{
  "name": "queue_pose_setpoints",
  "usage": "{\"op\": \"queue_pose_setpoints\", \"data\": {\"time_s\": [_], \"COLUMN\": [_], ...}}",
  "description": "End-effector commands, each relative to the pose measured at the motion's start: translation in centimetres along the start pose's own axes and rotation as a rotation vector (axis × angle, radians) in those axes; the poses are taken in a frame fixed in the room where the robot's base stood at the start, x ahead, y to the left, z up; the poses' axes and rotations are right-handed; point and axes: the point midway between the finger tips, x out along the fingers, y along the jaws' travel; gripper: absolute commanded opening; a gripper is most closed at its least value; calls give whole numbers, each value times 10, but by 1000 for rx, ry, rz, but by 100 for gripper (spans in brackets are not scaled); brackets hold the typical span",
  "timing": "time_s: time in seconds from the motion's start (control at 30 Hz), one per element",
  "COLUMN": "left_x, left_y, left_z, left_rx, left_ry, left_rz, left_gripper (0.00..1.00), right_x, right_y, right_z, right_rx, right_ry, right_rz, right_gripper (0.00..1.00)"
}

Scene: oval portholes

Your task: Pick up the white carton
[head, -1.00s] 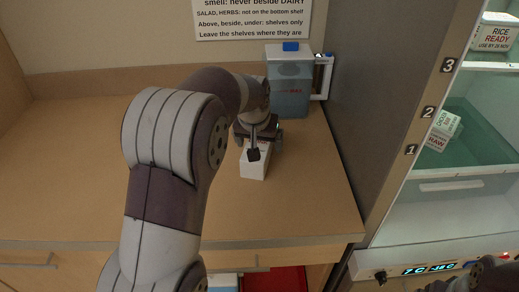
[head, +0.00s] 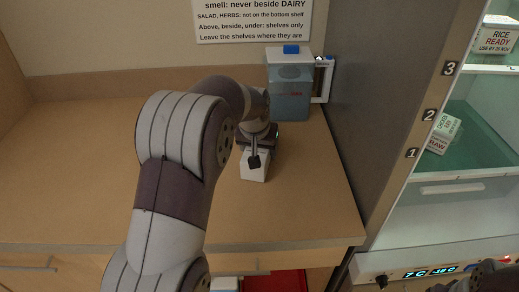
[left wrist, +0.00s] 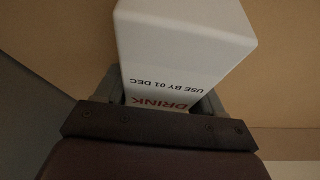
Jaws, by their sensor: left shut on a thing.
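The white carton (head: 254,172) stands on the wooden counter in the head view, partly hidden by my left gripper (head: 254,150). In the left wrist view the white carton (left wrist: 180,45) shows the words DRINK and USE BY 01 DEC, upside down. My left gripper (left wrist: 160,105) is shut on the carton, with a finger on each side of it. I cannot tell whether the carton's base touches the counter. My right gripper cannot be made out; only dark parts of my right arm show at the bottom right of the head view.
A blue-grey jug (head: 289,85) with a white handle stands behind the carton. An open fridge (head: 470,150) with numbered shelves and several cartons is at the right, past a grey side panel (head: 375,100). The counter's left part (head: 70,170) is clear.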

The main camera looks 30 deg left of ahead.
Motion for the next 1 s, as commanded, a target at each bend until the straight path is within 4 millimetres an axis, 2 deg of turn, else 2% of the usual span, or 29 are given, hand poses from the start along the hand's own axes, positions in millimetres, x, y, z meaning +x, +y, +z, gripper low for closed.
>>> {"op": "queue_pose_setpoints", "data": {"time_s": [0.23, 0.37, 0.6, 0.7, 0.8, 1.0], "left_x": [-36, -47, -75, -84, -89, -92], "left_y": [0, 25, 82, 99, 110, 116], "left_z": [-17, -25, -46, -53, -57, -61], "left_rx": [0, 5, 5, 3, 1, 11], "left_ry": [10, 8, 7, 7, 6, 5], "left_rz": [1, 3, 3, 2, 2, 6], "left_gripper": [14, 14, 14, 14, 14, 14], "right_x": [-4, -5, -10, -12, -13, -13], "right_y": [0, 0, 0, 0, 0, 0], "right_z": [0, -1, -1, -1, -2, -2], "right_rx": [0, 0, 0, 0, 0, 0], "right_ry": [0, 0, 0, 0, 0, 0], "right_rz": [0, 0, 0, 0, 0, 0], "right_gripper": [94, 94, 94, 94, 94, 94]}}
